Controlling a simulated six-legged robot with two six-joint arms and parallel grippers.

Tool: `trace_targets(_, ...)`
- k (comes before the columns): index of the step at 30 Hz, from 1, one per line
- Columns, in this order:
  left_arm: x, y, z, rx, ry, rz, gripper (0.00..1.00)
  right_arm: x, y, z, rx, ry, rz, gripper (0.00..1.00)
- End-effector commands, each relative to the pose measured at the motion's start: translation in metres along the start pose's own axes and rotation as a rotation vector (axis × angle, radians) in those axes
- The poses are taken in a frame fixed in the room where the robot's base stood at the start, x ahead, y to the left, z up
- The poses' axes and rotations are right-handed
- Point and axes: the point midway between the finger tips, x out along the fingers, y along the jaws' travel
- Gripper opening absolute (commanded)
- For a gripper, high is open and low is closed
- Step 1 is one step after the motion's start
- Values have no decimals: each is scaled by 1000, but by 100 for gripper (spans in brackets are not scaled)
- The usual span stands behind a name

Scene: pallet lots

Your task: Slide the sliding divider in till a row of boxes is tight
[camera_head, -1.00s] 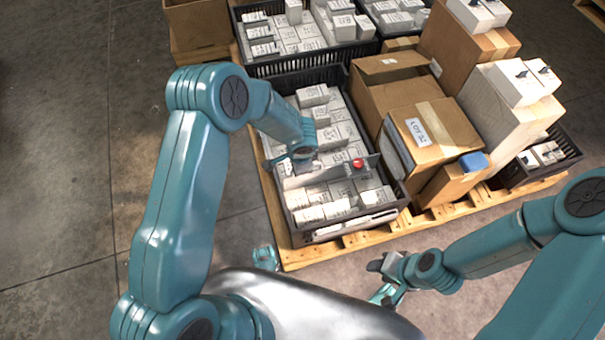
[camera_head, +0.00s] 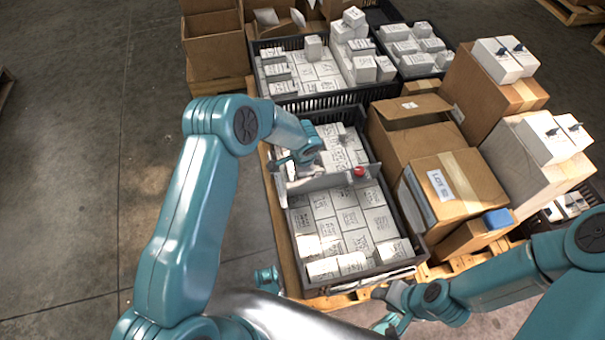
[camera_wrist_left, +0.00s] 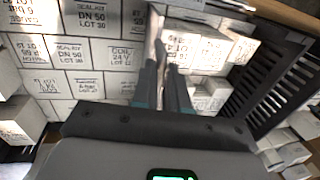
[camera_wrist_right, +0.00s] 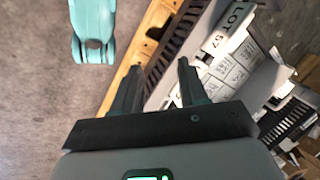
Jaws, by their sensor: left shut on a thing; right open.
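The sliding divider (camera_head: 322,183) is a thin grey panel standing across a black crate (camera_head: 421,243), with a red knob (camera_head: 359,171) near its right end. My left gripper (camera_head: 304,166) is shut on the divider's left part; the left wrist view shows its fingers (camera_wrist_left: 164,80) close together on a thin upright piece. White labelled boxes (camera_head: 343,221) lie on the near side, and more white boxes (camera_head: 340,150) on the far side, partly hidden by my arm. I cannot tell whether either group touches the divider. My right gripper (camera_wrist_right: 157,85) is open and empty by the crate's near end.
Cardboard cartons (camera_head: 455,190) stand close along the crate's right side on the same wooden pallet. Further black crates with white boxes (camera_head: 310,72) stand behind. A blue block (camera_head: 497,219) sits on a carton at right. Bare floor (camera_head: 80,200) lies open at left.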

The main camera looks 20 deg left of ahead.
Motion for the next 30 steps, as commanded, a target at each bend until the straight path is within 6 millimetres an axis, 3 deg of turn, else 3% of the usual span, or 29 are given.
trace_targets(19, 1, -2, 0, 4, 1, 1, 0, 0, 0, 0, 0, 0, 0, 43)
trace_targets(20, 1, -2, 0, 4, 1, 1, 23, 0, 0, 0, 0, 0, 0, 43)
trace_targets(21, 1, -2, 0, 3, 1, 1, 36, 0, 0, 0, 0, 0, 0, 43)
trace_targets(30, 1, -3, 0, 2, 0, 2, 38, -1, 0, 0, 0, 0, 0, 43)
